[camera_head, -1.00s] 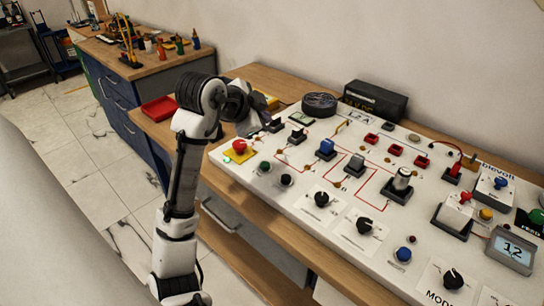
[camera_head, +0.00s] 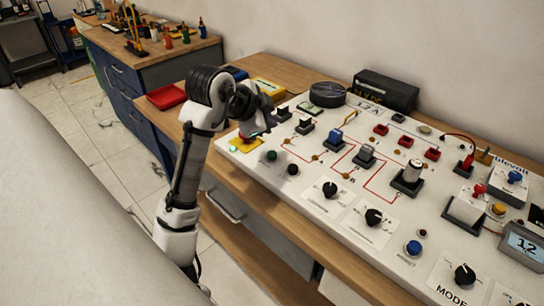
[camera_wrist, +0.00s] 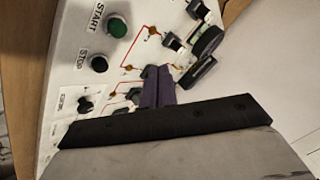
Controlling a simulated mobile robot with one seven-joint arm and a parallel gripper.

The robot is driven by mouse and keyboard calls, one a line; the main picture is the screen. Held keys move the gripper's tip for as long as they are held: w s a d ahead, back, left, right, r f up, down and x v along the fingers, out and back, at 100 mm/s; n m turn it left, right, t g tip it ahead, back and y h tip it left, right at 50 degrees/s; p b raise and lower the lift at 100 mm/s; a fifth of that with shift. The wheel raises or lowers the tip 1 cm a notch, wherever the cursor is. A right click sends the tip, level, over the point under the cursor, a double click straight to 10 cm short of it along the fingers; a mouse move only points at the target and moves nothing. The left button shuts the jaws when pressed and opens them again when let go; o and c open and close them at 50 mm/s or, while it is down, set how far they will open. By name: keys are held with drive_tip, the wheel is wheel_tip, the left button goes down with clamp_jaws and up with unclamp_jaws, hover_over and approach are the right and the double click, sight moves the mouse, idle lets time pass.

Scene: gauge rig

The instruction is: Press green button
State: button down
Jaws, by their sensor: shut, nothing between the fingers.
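The green button (camera_head: 272,155) is round and sits near the left front of the white panel (camera_head: 318,205). In the wrist view the green button (camera_wrist: 117,26) is at the upper left, beside the label START. A black button (camera_wrist: 99,64) labelled STOP is next to it. My gripper (camera_head: 264,123) is shut and empty, over the panel's left end, above and behind the green button and apart from it. In the wrist view its closed fingers (camera_wrist: 156,87) point up the picture, right of and below the green button. My gripper partly hides a red button (camera_head: 246,138) on a yellow plate.
Black knobs (camera_head: 330,189), switches and a blue button (camera_head: 413,248) spread over the panel to the right. A dark round object (camera_head: 327,94) and a black box (camera_head: 386,91) stand behind. A red tray (camera_head: 166,97) lies at the left.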

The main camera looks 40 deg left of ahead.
sight(269, 156)
wheel_tip(269, 156, down, 6)
drive_tip(key=b, duration=0.4)
drive_tip(key=shift+f, duration=0.25)
drive_tip(key=shift+f, duration=0.15)
idle(1.5)
drive_tip(key=shift+f+b, duration=0.25)
drive_tip(key=shift+b, duration=0.1)
drive_tip(key=shift+f+b, duration=0.4)
drive_tip(key=shift+f, duration=0.15)
idle(0.5)
idle(0.3)
drive_tip(key=shift+r+p, duration=0.7)
drive_tip(key=shift+r, duration=0.25)
drive_tip(key=shift+r, duration=0.1)
drive_tip(key=shift+r+p, duration=1.85)
drive_tip(key=shift+r, duration=0.6)
